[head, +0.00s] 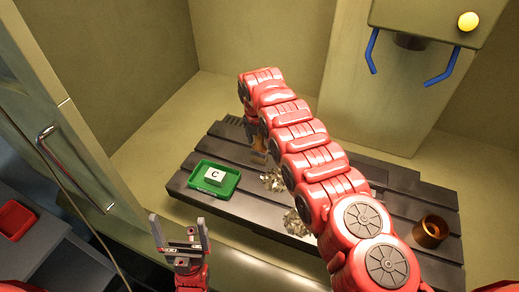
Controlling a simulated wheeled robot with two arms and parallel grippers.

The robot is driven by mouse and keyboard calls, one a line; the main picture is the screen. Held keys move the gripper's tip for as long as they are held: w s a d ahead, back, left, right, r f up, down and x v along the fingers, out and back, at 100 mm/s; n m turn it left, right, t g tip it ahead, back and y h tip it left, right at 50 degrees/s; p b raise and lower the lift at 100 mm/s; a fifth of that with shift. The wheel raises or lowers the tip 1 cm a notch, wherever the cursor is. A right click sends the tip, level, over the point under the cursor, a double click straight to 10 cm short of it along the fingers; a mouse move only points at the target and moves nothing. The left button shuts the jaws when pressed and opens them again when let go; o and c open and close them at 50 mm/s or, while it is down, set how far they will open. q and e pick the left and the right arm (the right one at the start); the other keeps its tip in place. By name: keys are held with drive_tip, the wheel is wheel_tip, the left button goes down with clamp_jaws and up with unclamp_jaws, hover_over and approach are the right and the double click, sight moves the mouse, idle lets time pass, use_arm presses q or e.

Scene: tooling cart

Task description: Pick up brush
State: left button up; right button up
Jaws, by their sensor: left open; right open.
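My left gripper (179,230) is open and empty, pointing up in front of the slotted table, apart from everything on it. My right arm reaches across the middle and bends down at its far end. My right gripper (252,132) is small and mostly hidden beside the arm, low over the back left of the table. A tan-brown piece (259,155) shows just below it and looks like part of the brush. Most of it is hidden, and I cannot tell whether the gripper touches it.
The dark slotted table (195,193) holds a green tray (230,183) with a white block marked C (214,174), metal shavings (297,222) and a bronze ring (430,231). A machine head with blue nozzles (440,65) hangs behind. An open door (60,100) stands left, near a red bin (15,219).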

clamp_jaws()
drive_tip(key=shift+r, duration=0.1)
